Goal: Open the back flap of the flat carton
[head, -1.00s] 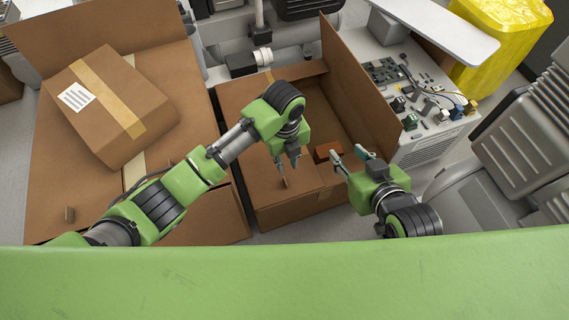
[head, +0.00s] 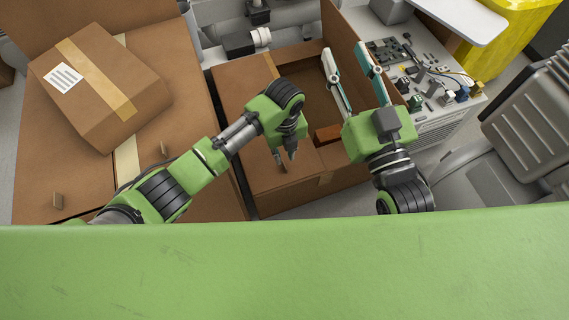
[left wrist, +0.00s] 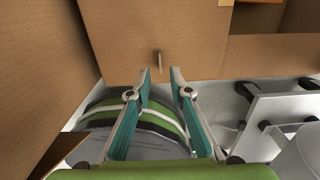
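The flat carton (head: 290,195) stands in the middle of the head view. Its right-hand flap (head: 346,50) stands up, and its left part is covered by a flap (head: 240,112) with a small upright tab. My left gripper (head: 286,162) is above the carton's near part, by that tab. In the left wrist view its fingers (left wrist: 160,74) are apart and the tab (left wrist: 157,61) lies just beyond the tips, apparently ungripped. My right gripper (head: 346,50) is spread wide and empty over the opening's right side. I cannot tell which flap is the back one.
A large carton (head: 190,110) stands close on the left, with a taped, labelled box (head: 100,90) on top. A bench of small parts (head: 430,75) stands at the right, a yellow bin (head: 515,30) behind it.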

